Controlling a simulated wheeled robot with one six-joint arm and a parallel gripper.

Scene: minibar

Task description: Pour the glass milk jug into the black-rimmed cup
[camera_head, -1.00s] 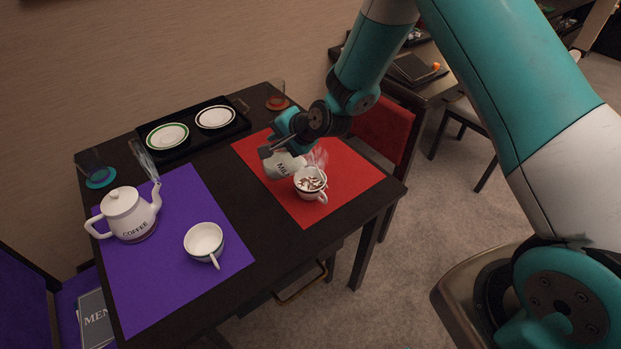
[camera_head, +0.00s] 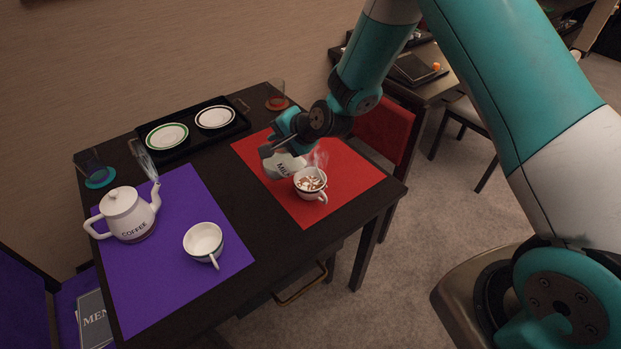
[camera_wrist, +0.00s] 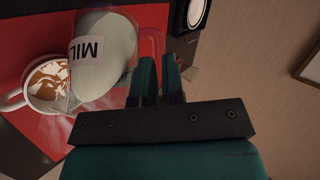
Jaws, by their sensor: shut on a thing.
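The glass milk jug (camera_head: 290,165), with a white label reading "MIL…", is held tilted over the red mat, beside and just above a white cup (camera_head: 321,191). The cup holds brown coffee with white milk swirls, and steam rises from it. In the wrist view the jug (camera_wrist: 112,55) fills the upper left, its mouth end toward the cup (camera_wrist: 16,99). A pinkish clear handle shows at the fingers. My gripper (camera_wrist: 160,72) is shut on the jug there; in the head view my gripper (camera_head: 276,148) partly hides the jug.
A purple mat (camera_head: 150,290) holds a white coffee pot (camera_head: 122,212) and an empty-looking white cup (camera_head: 203,240). A black tray (camera_head: 190,144) with two plates stands at the back. Two glasses stand on coasters (camera_head: 101,178) (camera_head: 277,103). A red chair (camera_head: 388,125) is beside the table.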

